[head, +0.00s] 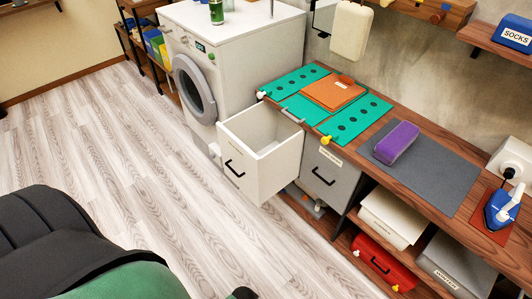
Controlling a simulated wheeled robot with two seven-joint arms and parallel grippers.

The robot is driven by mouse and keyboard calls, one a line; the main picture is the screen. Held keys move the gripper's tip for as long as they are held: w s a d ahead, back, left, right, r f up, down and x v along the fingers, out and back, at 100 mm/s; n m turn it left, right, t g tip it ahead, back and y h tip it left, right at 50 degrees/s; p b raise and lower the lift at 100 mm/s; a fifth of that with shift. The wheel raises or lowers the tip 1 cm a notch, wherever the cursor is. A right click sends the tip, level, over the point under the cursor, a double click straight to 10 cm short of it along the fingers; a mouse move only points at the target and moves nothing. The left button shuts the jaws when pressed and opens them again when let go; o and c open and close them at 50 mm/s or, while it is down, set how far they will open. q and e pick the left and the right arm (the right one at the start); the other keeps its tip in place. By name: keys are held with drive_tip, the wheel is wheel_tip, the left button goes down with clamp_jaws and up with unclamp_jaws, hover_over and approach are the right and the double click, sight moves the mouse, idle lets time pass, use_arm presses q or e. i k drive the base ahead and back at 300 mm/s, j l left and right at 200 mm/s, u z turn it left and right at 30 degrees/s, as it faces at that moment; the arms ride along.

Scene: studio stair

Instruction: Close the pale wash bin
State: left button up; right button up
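The pale wash bin (279,172) is a white, open-topped box with a black handle on its front. It is pulled out from under the wooden counter, between the washing machine and a grey bin. Its inside shows from above and looks empty. Neither of my grippers shows in the head view, so I cannot see them relative to the bin.
The grey bin (340,187) beside it sits in under the counter (420,204). A white washing machine (228,55) stands behind. The wood floor (150,160) before the bin is clear.

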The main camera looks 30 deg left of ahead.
sight(245, 137)
drive_tip(key=u, duration=1.1)
